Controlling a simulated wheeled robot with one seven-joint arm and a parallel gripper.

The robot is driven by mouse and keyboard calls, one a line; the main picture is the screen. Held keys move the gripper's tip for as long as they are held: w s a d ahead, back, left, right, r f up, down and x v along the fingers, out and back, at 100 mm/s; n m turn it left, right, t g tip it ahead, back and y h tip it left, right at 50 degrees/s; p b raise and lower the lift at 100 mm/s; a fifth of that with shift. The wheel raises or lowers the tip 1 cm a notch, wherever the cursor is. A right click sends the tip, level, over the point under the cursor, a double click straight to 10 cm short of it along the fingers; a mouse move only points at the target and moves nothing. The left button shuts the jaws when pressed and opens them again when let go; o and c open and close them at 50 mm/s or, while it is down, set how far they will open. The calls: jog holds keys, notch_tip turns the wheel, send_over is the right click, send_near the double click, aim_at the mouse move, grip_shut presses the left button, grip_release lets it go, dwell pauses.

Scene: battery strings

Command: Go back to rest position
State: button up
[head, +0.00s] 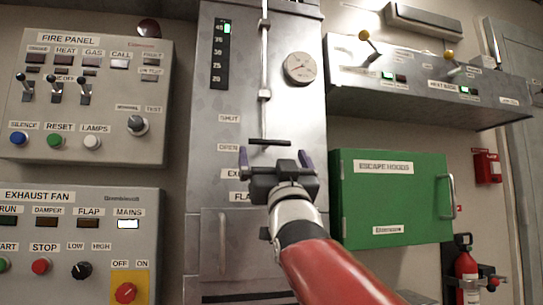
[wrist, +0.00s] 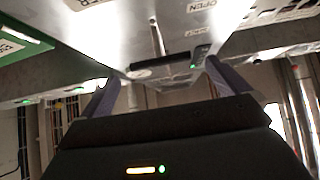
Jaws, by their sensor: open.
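My gripper (head: 275,162) is open and empty in front of the tall grey metal cabinet (head: 225,185). Its two purple-grey fingers stand apart, pointing toward the cabinet. In the head view a dark horizontal handle bar (head: 269,142) at the bottom of a vertical rod (head: 264,60) shows just above the gap between the fingers, by the OPEN label (head: 228,148). In the wrist view my gripper (wrist: 163,80) shows both fingers spread, with the dark handle bar (wrist: 160,61) beyond them and between them. The fingers do not close on it.
Fire panel (head: 95,95) and exhaust fan panel (head: 80,240) are on the left wall. A green escape hoods box (head: 390,195) is right of my arm, below a grey lever box (head: 430,95). A red extinguisher (head: 467,275) stands at lower right.

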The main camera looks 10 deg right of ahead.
dwell(0.5)
jog(key=s+f+g+p, duration=0.3)
jog(key=f+g, duration=0.3)
jog(key=f, duration=0.6)
jog(key=s+f+g+p, duration=0.25)
jog(key=f+g, duration=0.35)
jog(key=f, duration=0.7)
jog(key=s+f+g+p, duration=0.3)
jog(key=s+f+g, duration=0.6)
jog(key=s+f, duration=0.9)
notch_tip(320, 180, down, 3)
jog(key=shift+s+f, duration=0.2)
jog(key=shift+s, duration=0.05)
